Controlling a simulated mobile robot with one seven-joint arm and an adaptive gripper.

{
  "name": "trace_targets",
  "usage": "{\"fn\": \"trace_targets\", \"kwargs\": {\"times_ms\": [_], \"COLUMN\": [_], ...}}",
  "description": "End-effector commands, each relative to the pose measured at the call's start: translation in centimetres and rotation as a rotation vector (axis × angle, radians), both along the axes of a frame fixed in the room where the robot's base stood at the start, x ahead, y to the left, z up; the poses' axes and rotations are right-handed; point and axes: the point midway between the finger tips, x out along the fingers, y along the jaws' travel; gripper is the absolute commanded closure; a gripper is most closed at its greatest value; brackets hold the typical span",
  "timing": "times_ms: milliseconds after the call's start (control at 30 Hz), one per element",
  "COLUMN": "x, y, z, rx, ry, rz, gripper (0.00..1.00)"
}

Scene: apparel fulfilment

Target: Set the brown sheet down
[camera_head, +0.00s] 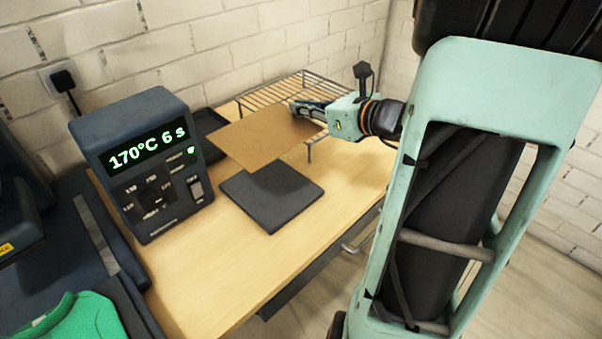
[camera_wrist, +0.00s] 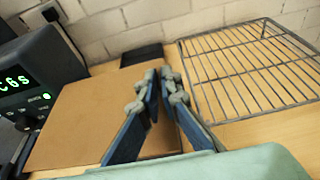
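The brown sheet (camera_head: 262,140) is flat, thin and roughly square. It appears raised above the table, partly covering the dark pad from view. My gripper (camera_head: 300,108) is closed at its right edge and appears to pinch it. In the wrist view the fingers (camera_wrist: 165,80) are close together, with the sheet (camera_wrist: 90,115) reaching out to the left. The fingers hide the exact contact.
A dark square pad (camera_head: 275,203) lies on the wooden table (camera_head: 222,275). A wire rack (camera_head: 285,88) stands behind my gripper. A control box (camera_head: 145,165) reading 170°C 6 s stands left. A dark tray (camera_head: 205,122) is partly hidden behind the sheet. The table's front is clear.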

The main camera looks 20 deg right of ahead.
Motion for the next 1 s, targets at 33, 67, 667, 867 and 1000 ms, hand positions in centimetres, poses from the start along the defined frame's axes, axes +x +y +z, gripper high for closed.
{"fn": "trace_targets", "kwargs": {"times_ms": [33,67,667,867,1000], "x": [0.0,0.0,0.0,0.0,0.0], "y": [0.0,0.0,0.1,0.1,0.1], "z": [-1.7,-2.2,-11.4,-12.1,-12.9], "rx": [0.002,0.002,0.001,0.001,0.000], "ry": [0.001,0.001,0.000,0.000,0.000], "rz": [-0.001,-0.001,0.001,0.002,0.001], "gripper": [1.00,1.00,1.00,1.00,1.00]}}
